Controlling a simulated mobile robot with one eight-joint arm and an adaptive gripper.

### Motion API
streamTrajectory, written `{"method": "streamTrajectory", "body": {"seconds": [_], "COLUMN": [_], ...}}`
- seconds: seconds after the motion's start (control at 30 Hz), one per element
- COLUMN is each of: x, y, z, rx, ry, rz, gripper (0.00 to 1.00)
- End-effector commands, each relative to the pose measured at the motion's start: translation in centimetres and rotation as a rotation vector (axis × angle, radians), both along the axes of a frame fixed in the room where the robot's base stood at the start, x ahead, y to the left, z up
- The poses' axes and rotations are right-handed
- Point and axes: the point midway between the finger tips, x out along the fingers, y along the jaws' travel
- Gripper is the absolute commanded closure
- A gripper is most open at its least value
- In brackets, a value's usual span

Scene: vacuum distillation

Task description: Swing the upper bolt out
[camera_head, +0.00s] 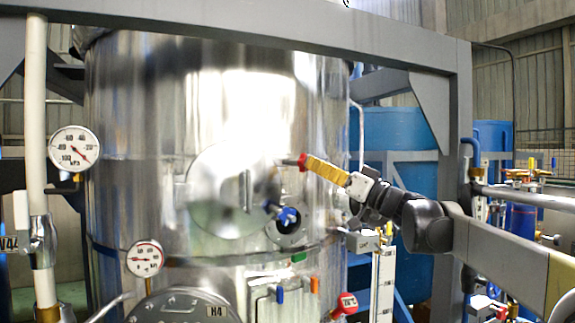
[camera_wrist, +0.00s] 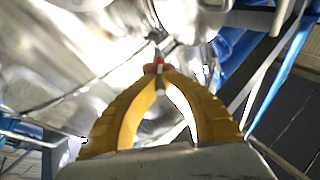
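The upper bolt (camera_head: 289,162) is a short metal rod with a red knob (camera_head: 302,161), at the upper right edge of the round steel cover (camera_head: 215,190) on the tank. My gripper (camera_head: 308,162) has its yellow fingers together at the red knob and appears shut on it. In the wrist view my gripper's fingertips (camera_wrist: 160,72) meet at the red knob (camera_wrist: 150,69), partly hiding it; the rod runs beyond it. A bolt with a blue knob (camera_head: 287,215) sits lower on the cover's right side, apart from my gripper.
The shiny tank (camera_head: 130,120) fills the middle. A round port (camera_head: 289,232) lies below right of the cover. Pressure gauges (camera_head: 75,148) stand at left. A grey frame post (camera_head: 459,130) and a white scale (camera_head: 383,285) stand near my arm.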

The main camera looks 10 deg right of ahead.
Motion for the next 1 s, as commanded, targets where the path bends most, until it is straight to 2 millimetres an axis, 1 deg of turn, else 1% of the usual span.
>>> {"method": "streamTrajectory", "body": {"seconds": [0.03, 0.1, 0.3, 0.5, 0.7, 1.0], "x": [0.6, 1.1, 2.6, 3.7, 4.3, 4.5], "y": [-0.6, -1.0, -1.9, -2.3, -2.5, -2.6], "z": [0.3, 0.3, 0.5, 0.5, 0.4, 0.3], "rx": [0.002, 0.002, 0.004, 0.003, 0.003, 0.005], "ry": [-0.002, -0.001, -0.003, -0.003, -0.003, -0.003], "rz": [0.042, 0.106, 0.264, 0.375, 0.438, 0.463], "gripper": [1.00, 1.00, 1.00, 1.00, 1.00, 1.00]}}
